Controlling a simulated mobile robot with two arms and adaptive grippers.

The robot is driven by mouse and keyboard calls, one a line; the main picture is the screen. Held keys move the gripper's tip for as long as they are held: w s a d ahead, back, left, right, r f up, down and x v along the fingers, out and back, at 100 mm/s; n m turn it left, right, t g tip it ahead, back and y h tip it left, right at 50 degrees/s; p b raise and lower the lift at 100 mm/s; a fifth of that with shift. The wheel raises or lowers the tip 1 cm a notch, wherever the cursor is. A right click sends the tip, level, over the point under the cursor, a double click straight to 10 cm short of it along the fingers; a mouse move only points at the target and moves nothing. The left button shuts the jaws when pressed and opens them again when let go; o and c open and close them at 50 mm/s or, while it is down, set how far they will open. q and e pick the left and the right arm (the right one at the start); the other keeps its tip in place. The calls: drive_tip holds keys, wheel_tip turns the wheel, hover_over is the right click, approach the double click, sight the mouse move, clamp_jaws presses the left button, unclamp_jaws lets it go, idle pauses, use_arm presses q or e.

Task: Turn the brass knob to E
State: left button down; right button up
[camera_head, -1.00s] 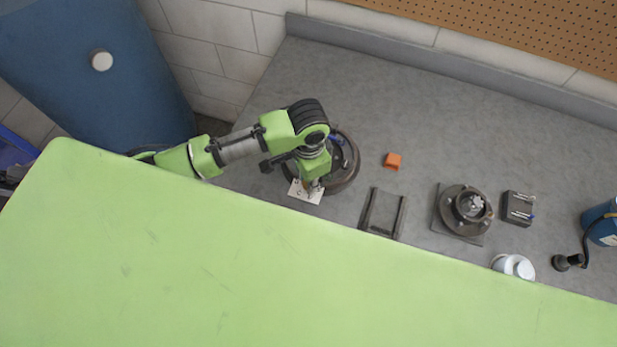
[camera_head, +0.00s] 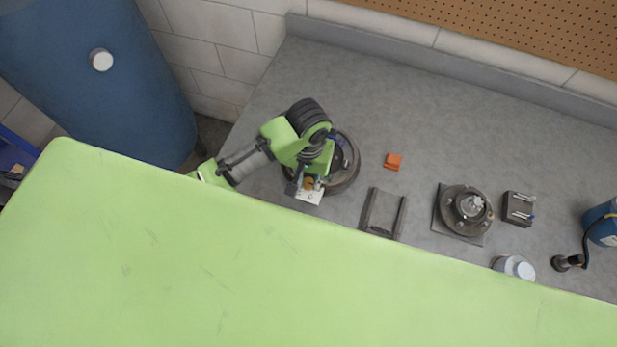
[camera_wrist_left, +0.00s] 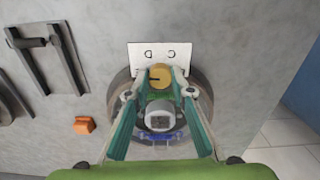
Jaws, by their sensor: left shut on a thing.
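The brass knob (camera_wrist_left: 160,76) sits at the near edge of a white plate (camera_wrist_left: 158,55) with small dark marks; the letters are too small to read surely. A dark line on the knob's face points to the left in the wrist view. My left gripper (camera_wrist_left: 160,80) is shut on the knob, one finger on each side of it. In the head view the knob (camera_head: 309,184) shows under my left gripper (camera_head: 311,181), and part of the white plate (camera_head: 308,196) shows below it. My right gripper is not in view.
A round dark base (camera_head: 347,165) lies under my left wrist. An orange block (camera_head: 393,161), a dark frame (camera_head: 383,212), a round flanged part (camera_head: 466,208) and a small dark block (camera_head: 517,208) stand to the right on the grey bench. The back of the bench is clear.

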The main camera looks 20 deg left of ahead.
sight(308, 181)
use_arm(q)
drive_tip(key=shift+n, duration=0.5)
drive_tip(key=c, duration=1.8)
unclamp_jaws()
drive_tip(key=shift+o, duration=0.2)
drive_tip(key=shift+r, duration=0.1)
wheel_tip(308, 181, up, 12)
